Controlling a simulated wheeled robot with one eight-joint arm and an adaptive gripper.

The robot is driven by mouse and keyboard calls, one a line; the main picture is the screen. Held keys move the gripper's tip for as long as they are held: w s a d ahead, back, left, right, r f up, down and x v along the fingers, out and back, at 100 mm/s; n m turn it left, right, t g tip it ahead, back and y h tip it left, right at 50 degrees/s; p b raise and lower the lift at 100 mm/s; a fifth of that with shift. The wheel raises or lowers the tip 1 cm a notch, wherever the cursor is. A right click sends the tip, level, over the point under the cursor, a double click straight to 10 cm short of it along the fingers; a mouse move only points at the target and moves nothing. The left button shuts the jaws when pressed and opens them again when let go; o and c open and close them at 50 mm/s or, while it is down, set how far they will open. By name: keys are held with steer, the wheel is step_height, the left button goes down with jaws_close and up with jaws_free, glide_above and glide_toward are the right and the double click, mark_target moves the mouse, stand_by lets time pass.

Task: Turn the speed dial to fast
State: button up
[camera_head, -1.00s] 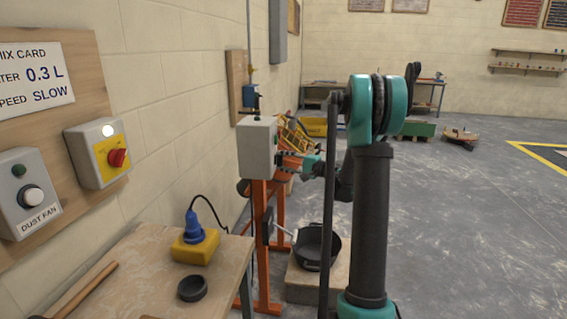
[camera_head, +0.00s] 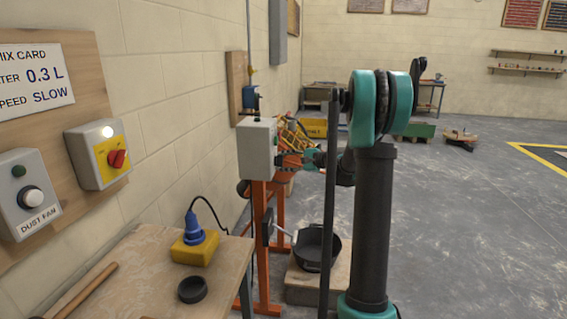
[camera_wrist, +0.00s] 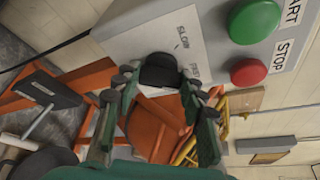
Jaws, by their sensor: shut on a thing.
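The speed dial (camera_wrist: 158,70) is a dark knob on the light grey control box, shown close up in the wrist view. Its label plate (camera_wrist: 150,42) reads SLOW above the dial and FAST to its right. My gripper (camera_wrist: 160,84) has a finger on each side of the dial and is shut on it. I cannot make out the dial's pointer.
A green START button (camera_wrist: 254,20) and a red STOP button (camera_wrist: 249,71) sit close beside the dial. A black tub (camera_head: 316,245) stands below the box. A workbench (camera_head: 140,262) with a yellow socket box (camera_head: 194,247) is at front left. Open floor lies to the right.

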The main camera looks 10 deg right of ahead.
steer(key=o, duration=1.2)
steer(key=shift+c, duration=0.2)
steer(key=shift+d, duration=0.15)
steer(key=v, duration=1.1)
steer(key=shift+s+d, duration=0.25)
steer(key=shift+d, duration=0.1)
